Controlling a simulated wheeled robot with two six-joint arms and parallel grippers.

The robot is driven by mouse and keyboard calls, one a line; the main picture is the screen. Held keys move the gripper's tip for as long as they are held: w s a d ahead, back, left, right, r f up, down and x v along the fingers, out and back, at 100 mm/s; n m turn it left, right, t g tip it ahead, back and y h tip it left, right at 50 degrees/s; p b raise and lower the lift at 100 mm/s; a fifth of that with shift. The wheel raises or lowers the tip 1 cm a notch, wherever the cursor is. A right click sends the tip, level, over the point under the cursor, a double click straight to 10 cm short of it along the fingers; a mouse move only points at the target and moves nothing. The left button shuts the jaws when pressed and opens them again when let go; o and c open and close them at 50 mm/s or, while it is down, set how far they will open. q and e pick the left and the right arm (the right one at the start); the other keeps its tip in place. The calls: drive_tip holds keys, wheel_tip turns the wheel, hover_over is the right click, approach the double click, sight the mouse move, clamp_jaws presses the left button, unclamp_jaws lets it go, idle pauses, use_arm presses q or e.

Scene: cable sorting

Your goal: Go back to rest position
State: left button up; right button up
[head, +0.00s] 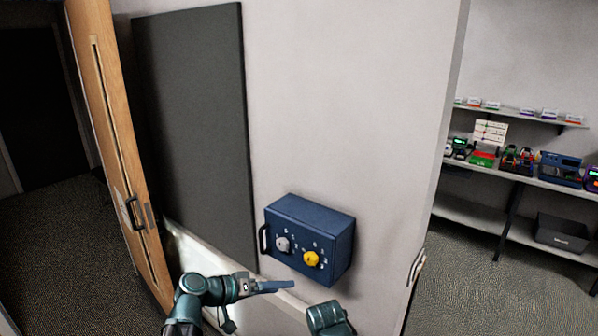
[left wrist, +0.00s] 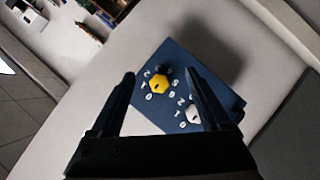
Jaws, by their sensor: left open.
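My left gripper (head: 274,286) reaches in from the left, just below and in front of a blue wall box. In the left wrist view its two fingers (left wrist: 160,95) stand apart with nothing between them but the view of the box. The blue box (head: 322,226) is fixed to the pale wall; it has a grey knob (head: 283,244), a yellow knob (head: 311,258) and a black handle on its left side. In the left wrist view the yellow knob (left wrist: 158,80) and a pale knob (left wrist: 193,111) show. Part of my right arm shows at the bottom; its gripper is not visible.
A wooden door (head: 106,120) with a handle and a dark panel (head: 195,120) are at the left. Shelves (head: 520,175) with several small devices and a black bin (head: 562,233) stand at the right beyond the wall's edge. Carpet floor is open at the lower right.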

use_arm(q)
drive_tip(key=s+d+f+m+g+y+b, duration=0.1)
drive_tip(key=s+d+f+g+y+b, duration=0.15)
drive_tip(key=s+f, duration=0.35)
drive_tip(key=s+d+f+m+g+y+b, duration=0.1)
drive_tip(key=s+d+f+g+y, duration=0.25)
drive_tip(key=f, duration=0.45)
drive_tip(key=s+a+f+g+y+b, duration=0.1)
drive_tip(key=s+a+f+y+b, duration=0.2)
drive_tip(key=s+f+y, duration=0.3)
drive_tip(key=shift+s+a+f+g+y, duration=0.3)
drive_tip(key=shift+s+a+y, duration=0.1)
drive_tip(key=shift+s+a, duration=0.15)
drive_tip(key=shift+d, duration=0.1)
